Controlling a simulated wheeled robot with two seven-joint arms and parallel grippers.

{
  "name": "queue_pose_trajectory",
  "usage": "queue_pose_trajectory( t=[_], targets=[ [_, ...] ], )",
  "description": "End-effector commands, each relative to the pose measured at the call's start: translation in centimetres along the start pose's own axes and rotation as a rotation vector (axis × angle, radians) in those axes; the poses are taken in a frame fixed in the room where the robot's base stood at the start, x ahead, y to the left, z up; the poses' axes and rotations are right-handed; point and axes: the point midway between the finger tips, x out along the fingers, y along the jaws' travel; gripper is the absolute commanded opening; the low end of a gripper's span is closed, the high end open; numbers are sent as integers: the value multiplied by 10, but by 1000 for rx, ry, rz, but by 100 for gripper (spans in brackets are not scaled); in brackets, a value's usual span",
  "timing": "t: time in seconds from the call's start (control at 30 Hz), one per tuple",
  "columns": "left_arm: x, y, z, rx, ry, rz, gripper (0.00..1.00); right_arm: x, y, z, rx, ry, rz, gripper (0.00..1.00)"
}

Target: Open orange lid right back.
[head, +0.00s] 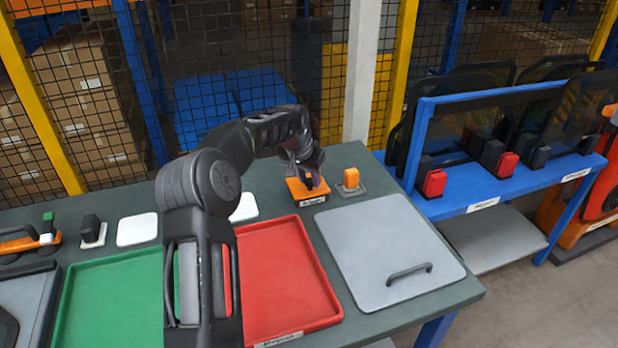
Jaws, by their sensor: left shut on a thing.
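The orange lid (294,188) is at the back of the dark green table, just behind the red tray. It is a small, flat orange piece with a pale label strip on its front edge. My left gripper (310,180) comes down over it from above and is shut on it, at a dark part near its middle. The gripper and wrist hide part of the lid's back. I cannot tell whether the lid is raised. My right gripper is not in view.
An orange block on a grey base (350,182) stands close to the right of the lid. A red tray (330,310), a green tray (85,305) and a grey panel with a handle (370,240) lie in front. A mesh fence (240,50) stands behind the table.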

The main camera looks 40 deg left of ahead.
Motion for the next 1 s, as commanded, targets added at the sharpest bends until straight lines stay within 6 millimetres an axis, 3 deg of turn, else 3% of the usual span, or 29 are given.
queue_pose_trajectory(
  t=[0.23, 1.0],
  targets=[
    [0, 0, 0, 0, 0, 0, 0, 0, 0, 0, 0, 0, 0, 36],
    [0, 0, 0, 0, 0, 0, 0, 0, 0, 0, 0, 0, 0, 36]
  ],
)
